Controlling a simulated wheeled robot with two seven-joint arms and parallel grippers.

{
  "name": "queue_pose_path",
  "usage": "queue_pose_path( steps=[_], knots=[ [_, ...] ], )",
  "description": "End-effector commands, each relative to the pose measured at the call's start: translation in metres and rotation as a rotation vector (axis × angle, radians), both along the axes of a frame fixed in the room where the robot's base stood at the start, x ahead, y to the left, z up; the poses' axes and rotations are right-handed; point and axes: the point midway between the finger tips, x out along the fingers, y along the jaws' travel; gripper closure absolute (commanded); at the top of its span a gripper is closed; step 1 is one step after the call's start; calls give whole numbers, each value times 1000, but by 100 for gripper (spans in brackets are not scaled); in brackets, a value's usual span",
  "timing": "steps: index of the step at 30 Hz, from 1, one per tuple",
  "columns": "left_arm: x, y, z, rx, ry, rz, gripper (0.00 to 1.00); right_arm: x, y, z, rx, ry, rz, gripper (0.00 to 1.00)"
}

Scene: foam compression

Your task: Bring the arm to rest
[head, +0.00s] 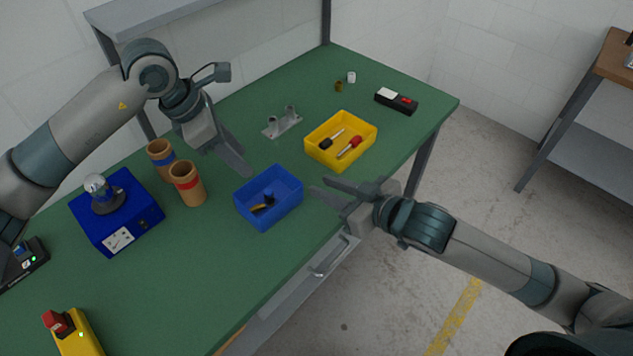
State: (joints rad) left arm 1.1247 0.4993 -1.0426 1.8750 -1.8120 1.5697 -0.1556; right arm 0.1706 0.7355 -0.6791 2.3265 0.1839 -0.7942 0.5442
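My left arm comes in from the left, and its gripper (240,167) hangs over the green table (265,285), above and behind the blue bin. Its fingers overlap in this view, so their gap does not show, and I see nothing between them. My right arm comes in from the right. Its gripper (334,189) is at the table's front edge, just right of the blue bin, with its two fingers apart and nothing between them.
The blue bin (285,208) and yellow bin (364,139) hold small items. Two brown cups (188,185) (160,159), a blue device (119,238), a metal bracket (282,123), a black box (397,102) and a yellow device (78,335) stand around. The front middle of the table is clear.

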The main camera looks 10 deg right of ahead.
Motion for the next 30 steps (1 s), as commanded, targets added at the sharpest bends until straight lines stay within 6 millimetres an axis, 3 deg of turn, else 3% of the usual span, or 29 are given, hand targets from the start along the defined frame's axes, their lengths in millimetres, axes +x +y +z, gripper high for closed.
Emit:
queue_pose_path(
  steps=[21, 26, 30],
  knots=[
    [0, 0, 2, 0, 0, 0, 60, -4, -3, 4, 1, -1, 0, 76],
    [0, 0, 15, 0, 0, 0, 60, -4, -3, 18, 0, -1, 0, 76],
    [0, 0, 39, 0, 0, 0, 60, -4, -3, 41, 0, -1, 0, 76]
  ],
)
